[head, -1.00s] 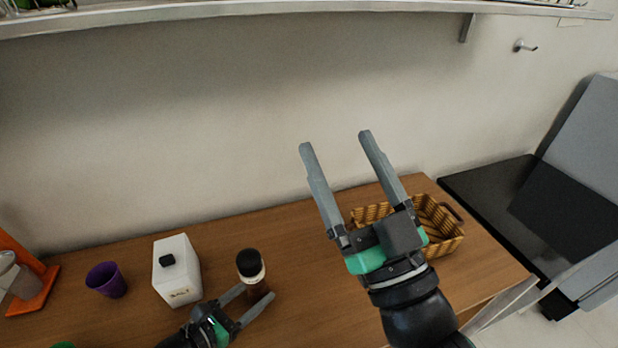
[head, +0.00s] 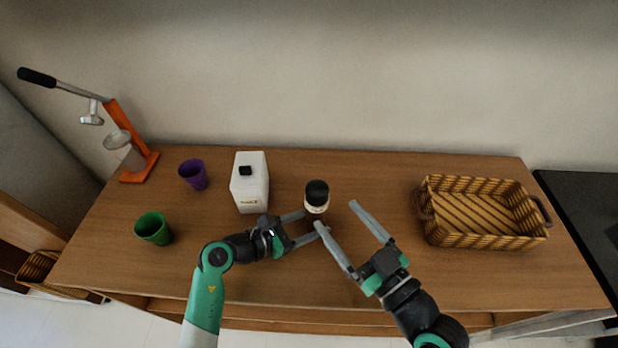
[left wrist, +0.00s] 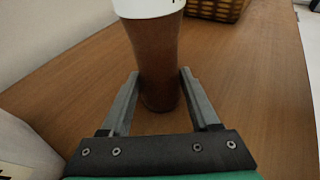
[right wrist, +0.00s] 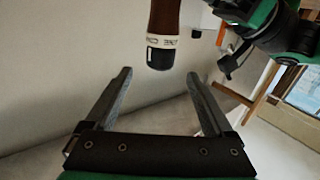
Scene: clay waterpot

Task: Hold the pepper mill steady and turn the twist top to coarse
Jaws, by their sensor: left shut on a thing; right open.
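The pepper mill (head: 317,195) stands upright on the table, with a black top, a white band and a brown body. My left gripper (head: 311,223) is shut on its brown body (left wrist: 158,50), one finger on each side in the left wrist view. My right gripper (head: 335,214) is open and empty, close to the mill on its right and near side. In the right wrist view the mill appears upside down, its black twist top (right wrist: 160,58) just beyond the open fingers. The white band (right wrist: 161,42) carries lettering; which setting is selected I cannot tell.
A white box-like canister (head: 249,185) stands left of the mill. A purple cup (head: 193,175), a green cup (head: 153,229) and an orange press (head: 130,140) are further left. A wicker basket (head: 480,240) sits at the right. The table between mill and basket is clear.

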